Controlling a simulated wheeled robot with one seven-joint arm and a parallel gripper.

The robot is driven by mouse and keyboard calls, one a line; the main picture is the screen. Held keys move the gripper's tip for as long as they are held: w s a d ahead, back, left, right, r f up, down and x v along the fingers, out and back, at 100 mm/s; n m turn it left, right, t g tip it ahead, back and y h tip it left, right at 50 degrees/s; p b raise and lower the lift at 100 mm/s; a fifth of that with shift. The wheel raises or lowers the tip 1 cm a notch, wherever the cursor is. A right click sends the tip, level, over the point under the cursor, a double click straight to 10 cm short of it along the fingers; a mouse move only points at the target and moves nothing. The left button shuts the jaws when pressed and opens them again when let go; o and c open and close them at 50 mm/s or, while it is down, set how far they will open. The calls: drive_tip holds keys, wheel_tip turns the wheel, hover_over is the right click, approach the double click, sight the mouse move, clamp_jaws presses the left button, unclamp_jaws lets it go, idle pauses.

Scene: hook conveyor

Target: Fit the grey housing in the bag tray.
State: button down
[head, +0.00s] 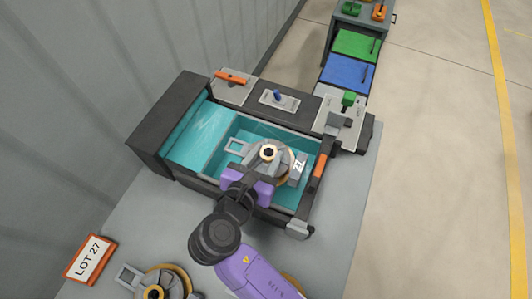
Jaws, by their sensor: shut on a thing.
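The grey housing (283,158), with a round dark-centred hub, a brass-coloured ring edge and a squared handle-like loop at its left, is over the teal-lined bag tray (213,178). My gripper (266,172), purple with dark fingers, reaches in from the front and is shut on the housing. The gripper hides the housing's near side. I cannot tell whether the housing touches the tray floor or hangs just above it. A white marked label shows at its right side.
A similar grey part (128,274) lies on the grey table at the lower left, by a "LOT 27" sign (90,259). Dark walls frame the tray. A green-knobbed clamp (348,99) and orange bar (231,77) stand behind. Green (357,45) and blue (347,72) panels lie beyond.

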sight(263, 167)
drive_tip(key=shift+f+b, duration=0.6)
drive_tip(key=shift+f, duration=1.2)
drive_tip(key=shift+r, duration=0.1)
idle(0.5)
drive_tip(key=shift+r+p, duration=1.35)
drive_tip(key=shift+p, duration=0.4)
drive_tip(key=shift+r+p, duration=0.65)
drive_tip(key=shift+r, duration=1.95)
drive_tip(key=shift+w+f, duration=0.1)
drive_tip(key=f+b, duration=0.1)
drive_tip(key=b, duration=0.3)
drive_tip(key=shift+b, duration=0.55)
